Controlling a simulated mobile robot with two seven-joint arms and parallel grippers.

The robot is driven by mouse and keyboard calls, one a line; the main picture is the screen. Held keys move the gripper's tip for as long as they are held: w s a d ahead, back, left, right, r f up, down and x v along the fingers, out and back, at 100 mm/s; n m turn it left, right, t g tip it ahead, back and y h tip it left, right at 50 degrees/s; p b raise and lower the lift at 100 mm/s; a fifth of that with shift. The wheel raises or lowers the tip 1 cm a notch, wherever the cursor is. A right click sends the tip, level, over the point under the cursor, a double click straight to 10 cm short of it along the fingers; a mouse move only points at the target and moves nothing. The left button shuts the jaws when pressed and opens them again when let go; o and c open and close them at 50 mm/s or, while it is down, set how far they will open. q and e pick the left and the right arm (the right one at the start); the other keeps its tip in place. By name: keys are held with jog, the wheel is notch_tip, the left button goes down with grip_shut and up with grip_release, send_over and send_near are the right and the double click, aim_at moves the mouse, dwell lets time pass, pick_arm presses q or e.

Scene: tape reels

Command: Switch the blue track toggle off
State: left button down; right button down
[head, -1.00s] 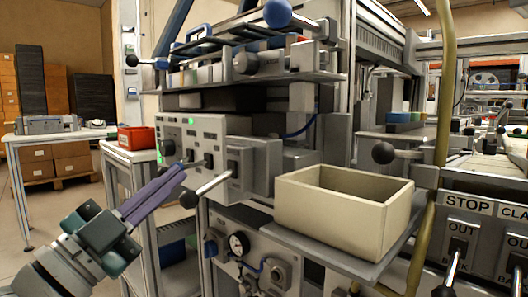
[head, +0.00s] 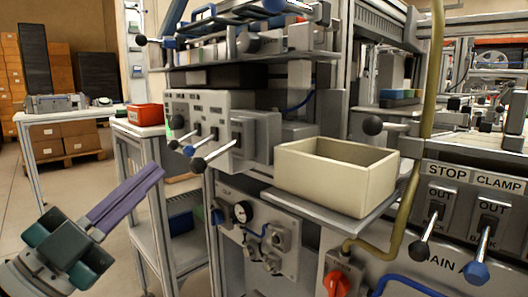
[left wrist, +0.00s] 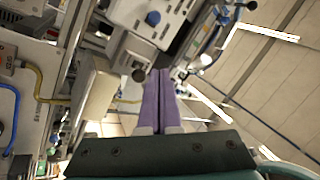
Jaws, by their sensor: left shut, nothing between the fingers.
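A grey control panel (head: 200,109) carries a row of small toggle levers; its labels are too small to read. One lever ends in a blue knob (head: 189,150), between a dark knob (head: 171,144) on its left and a larger dark knob (head: 199,164) on its right. The blue knob also shows in the left wrist view (left wrist: 152,18), beyond the fingertips. My left gripper (head: 158,172) has long purple fingers, shut and empty, apart from the panel at its lower left. The fingers also show in the left wrist view (left wrist: 160,78). My right gripper is not seen.
A cream open box (head: 335,180) stands on a shelf right of the panel. A yellow hose (head: 431,95) runs down beside it. A red bin (head: 146,114) stands on a cart at left. Another blue-knobbed lever (head: 476,272) is under CLAMP.

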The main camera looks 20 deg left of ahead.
pick_arm(q)
jog(key=v, duration=0.3)
jog(key=shift+s+f, duration=0.15)
jog(key=shift+f, duration=0.15)
jog(key=shift+d, duration=0.1)
